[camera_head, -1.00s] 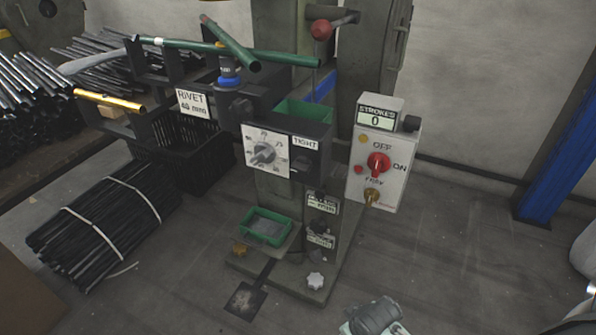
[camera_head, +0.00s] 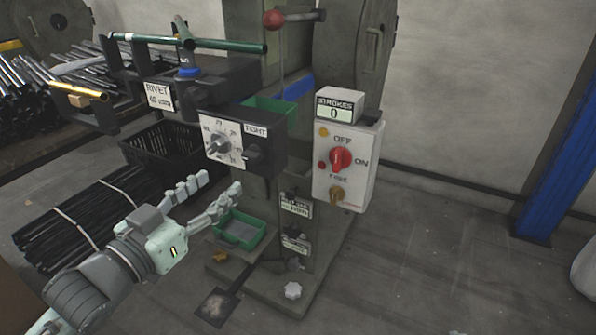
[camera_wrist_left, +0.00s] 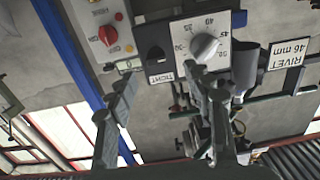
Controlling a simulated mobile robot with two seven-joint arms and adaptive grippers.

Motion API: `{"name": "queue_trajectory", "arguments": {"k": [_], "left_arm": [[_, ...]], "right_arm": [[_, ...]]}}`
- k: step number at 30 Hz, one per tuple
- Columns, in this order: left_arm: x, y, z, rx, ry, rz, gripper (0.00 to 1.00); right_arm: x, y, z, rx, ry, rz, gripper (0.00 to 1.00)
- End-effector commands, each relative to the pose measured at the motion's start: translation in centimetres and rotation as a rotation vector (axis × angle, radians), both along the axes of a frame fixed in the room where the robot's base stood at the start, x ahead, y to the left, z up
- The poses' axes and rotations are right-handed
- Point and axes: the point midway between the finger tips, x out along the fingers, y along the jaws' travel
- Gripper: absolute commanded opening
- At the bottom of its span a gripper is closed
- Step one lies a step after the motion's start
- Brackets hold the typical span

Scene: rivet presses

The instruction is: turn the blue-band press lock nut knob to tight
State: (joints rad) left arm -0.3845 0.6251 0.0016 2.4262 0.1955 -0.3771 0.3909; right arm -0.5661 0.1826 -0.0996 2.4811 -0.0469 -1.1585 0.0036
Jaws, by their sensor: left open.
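The press with the blue band (camera_head: 190,72) stands in the middle of the head view. Its dark lock nut knob (camera_head: 253,153) sits under the TIGHT label (camera_head: 256,131), right of the white dial plate. In the left wrist view, seen upside down, the black knob (camera_wrist_left: 155,54) is above the TIGHT label, beyond the fingers. The knob's exact angle is hard to read. My left gripper (camera_head: 214,189) is open and empty, below and in front of the dial box, apart from the knob. It also shows in the left wrist view (camera_wrist_left: 162,88). My right gripper is not in view.
Beside the knob is a silver dial knob (camera_head: 218,145). To the right is a control box (camera_head: 347,178) with a red switch. A green tray (camera_head: 240,230) sits below the gripper. Bundled black rods (camera_head: 95,215) lie left. Floor at right is clear.

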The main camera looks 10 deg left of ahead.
Motion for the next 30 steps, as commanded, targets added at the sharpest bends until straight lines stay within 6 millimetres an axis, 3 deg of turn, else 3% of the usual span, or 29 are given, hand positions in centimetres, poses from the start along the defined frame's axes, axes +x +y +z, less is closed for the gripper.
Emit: {"name": "queue_trajectory", "arguments": {"k": [5,18,30], "left_arm": [[0.6,-0.6,0.8,-0.01,-0.023,-0.015,0.52],[6.3,-2.6,0.8,-0.011,-0.021,-0.013,0.52],[7.2,-3.0,0.7,-0.008,-0.018,-0.014,0.52]], "right_arm": [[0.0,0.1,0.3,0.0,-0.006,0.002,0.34],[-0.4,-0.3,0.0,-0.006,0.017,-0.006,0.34],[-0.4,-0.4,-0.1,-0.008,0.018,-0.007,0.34]]}}
